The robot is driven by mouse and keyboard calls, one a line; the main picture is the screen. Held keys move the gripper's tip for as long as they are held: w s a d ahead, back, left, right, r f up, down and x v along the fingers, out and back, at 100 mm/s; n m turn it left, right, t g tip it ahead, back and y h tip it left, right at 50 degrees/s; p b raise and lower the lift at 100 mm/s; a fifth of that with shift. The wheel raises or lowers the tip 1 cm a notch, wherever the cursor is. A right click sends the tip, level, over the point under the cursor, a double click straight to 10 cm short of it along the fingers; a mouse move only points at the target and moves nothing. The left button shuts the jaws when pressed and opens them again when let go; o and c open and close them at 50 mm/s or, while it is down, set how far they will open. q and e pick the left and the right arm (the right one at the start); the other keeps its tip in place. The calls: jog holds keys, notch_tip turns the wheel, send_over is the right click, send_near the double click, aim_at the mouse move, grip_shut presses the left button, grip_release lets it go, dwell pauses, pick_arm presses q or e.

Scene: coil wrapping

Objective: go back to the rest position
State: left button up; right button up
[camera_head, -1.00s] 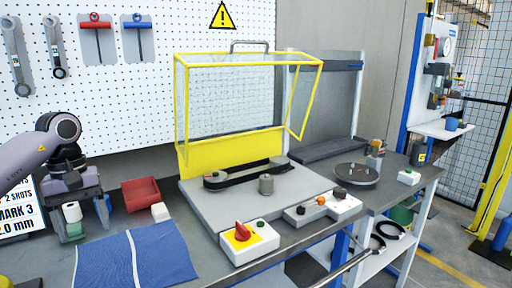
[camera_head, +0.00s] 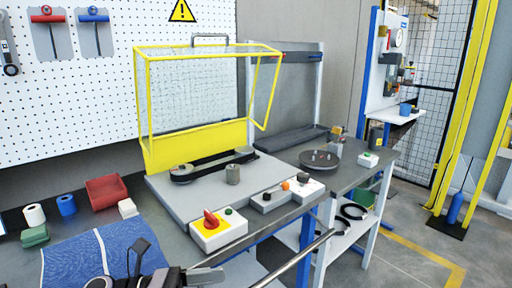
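Part of one of my arms, dark and grey, shows at the bottom edge over the front of the blue mat (camera_head: 90,260). I take it for the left arm with its gripper (camera_head: 150,268); its fingers are too unclear to tell open from shut, and nothing is plainly held. My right gripper is not in view.
A red bin (camera_head: 105,192) and a white block (camera_head: 127,208) stand behind the mat. A yellow-framed guard (camera_head: 195,138) stands raised over the grey machine base (camera_head: 165,197). A control box with a red knob (camera_head: 211,219) sits at the front edge. A dark disc (camera_head: 320,160) lies at right.

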pick_arm(q)
jog(key=s+a+f+n+t+y, duration=0.1)
jog(key=a+f+n+t+y, duration=0.35)
jog(key=n, duration=1.15)
jog(key=s+a+f+n+t+y, duration=0.15)
jog(key=f+n+t+y, duration=0.6)
jog(key=n, duration=0.75)
jog(key=s+a+f+n+g+y, duration=0.2)
jog(key=s+a+f+n, duration=0.1)
jog(key=s+f+n, duration=0.3)
jog(key=s+a+f+n+g+y, duration=0.2)
jog(key=s+f+n, duration=0.4)
jog(key=n, duration=0.3)
jog(key=shift+s+a+f, duration=0.35)
jog(key=shift+s+a, duration=0.05)
jog(key=shift+s, duration=0.15)
